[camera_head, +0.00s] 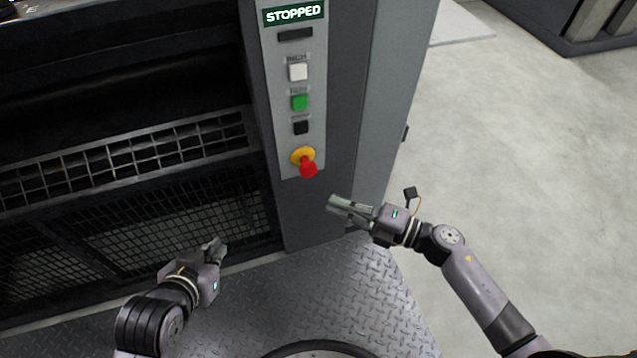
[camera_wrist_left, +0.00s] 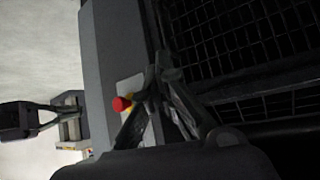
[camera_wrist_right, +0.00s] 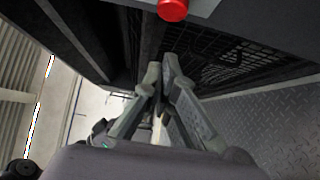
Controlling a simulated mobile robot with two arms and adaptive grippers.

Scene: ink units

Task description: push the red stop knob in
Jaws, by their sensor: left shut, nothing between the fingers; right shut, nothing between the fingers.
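The red stop knob (camera_head: 308,167) sticks out from a yellow collar (camera_head: 302,155) at the bottom of the light control strip on the machine's grey column. It also shows in the left wrist view (camera_wrist_left: 121,104) and at the top of the right wrist view (camera_wrist_right: 172,9). My right gripper (camera_head: 331,203) is shut and empty, below and right of the knob, apart from it. My left gripper (camera_head: 217,246) is shut and empty, lower left of the knob, in front of the mesh panel. A lit sign (camera_head: 294,13) above reads STOPPED.
Above the knob are a black button (camera_head: 301,127), a green button (camera_head: 299,102) and a white button (camera_head: 297,72). A mesh guard (camera_head: 170,235) and a grating (camera_head: 130,155) lie left of the column. Pale open floor (camera_head: 500,150) lies to the right.

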